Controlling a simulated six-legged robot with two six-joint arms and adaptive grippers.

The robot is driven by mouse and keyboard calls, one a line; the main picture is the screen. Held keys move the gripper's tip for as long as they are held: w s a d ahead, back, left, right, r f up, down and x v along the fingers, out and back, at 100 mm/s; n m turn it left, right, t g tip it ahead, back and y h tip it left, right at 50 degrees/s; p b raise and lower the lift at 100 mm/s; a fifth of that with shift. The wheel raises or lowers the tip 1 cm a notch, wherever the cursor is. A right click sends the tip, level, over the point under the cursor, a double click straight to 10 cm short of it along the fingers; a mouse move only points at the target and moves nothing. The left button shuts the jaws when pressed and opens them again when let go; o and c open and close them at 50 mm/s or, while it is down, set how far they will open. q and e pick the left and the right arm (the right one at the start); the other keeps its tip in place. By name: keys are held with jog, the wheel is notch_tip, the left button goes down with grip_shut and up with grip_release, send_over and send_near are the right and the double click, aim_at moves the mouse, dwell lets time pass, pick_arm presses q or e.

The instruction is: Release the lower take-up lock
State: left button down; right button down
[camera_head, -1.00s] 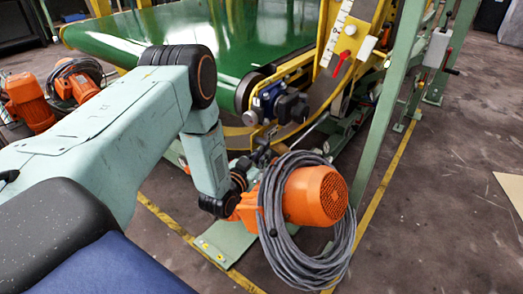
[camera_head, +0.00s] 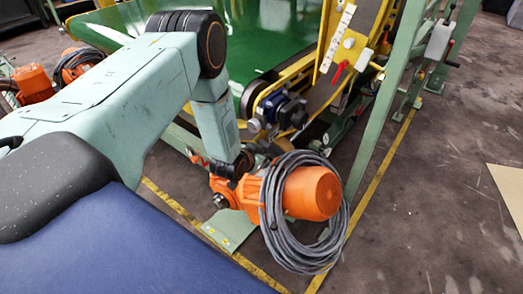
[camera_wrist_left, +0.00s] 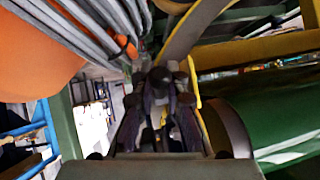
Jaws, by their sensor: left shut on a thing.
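My left gripper (camera_wrist_left: 160,82) is shut in the left wrist view. Its dark fingers are close together on a small part that I cannot make out. A thin yellow piece (camera_wrist_left: 195,85) shows just right of the fingertips. In the head view my left arm reaches down behind an orange motor (camera_head: 312,193) wrapped in grey cable (camera_head: 337,245), which hides the fingers. A red handle (camera_head: 338,72) sits on the yellow curved frame (camera_head: 360,38), above and right of my gripper. I cannot tell which part is the lower take-up lock. My right gripper is not in view.
A green belt (camera_head: 240,45) lies behind my arm. A blue-black device (camera_head: 283,108) is on the yellow frame near my wrist. A green post (camera_head: 390,100) stands at the right. The orange motor and cable are very close to my wrist.

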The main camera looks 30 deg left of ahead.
pick_arm(q)
jog(key=shift+r+g, duration=0.1)
jog(key=shift+g, duration=0.2)
jog(key=shift+p, duration=0.3)
jog(key=c, duration=1.6)
grip_release()
jog(key=shift+c, duration=0.2)
jog(key=shift+s, duration=0.1)
jog(key=v, duration=1.2)
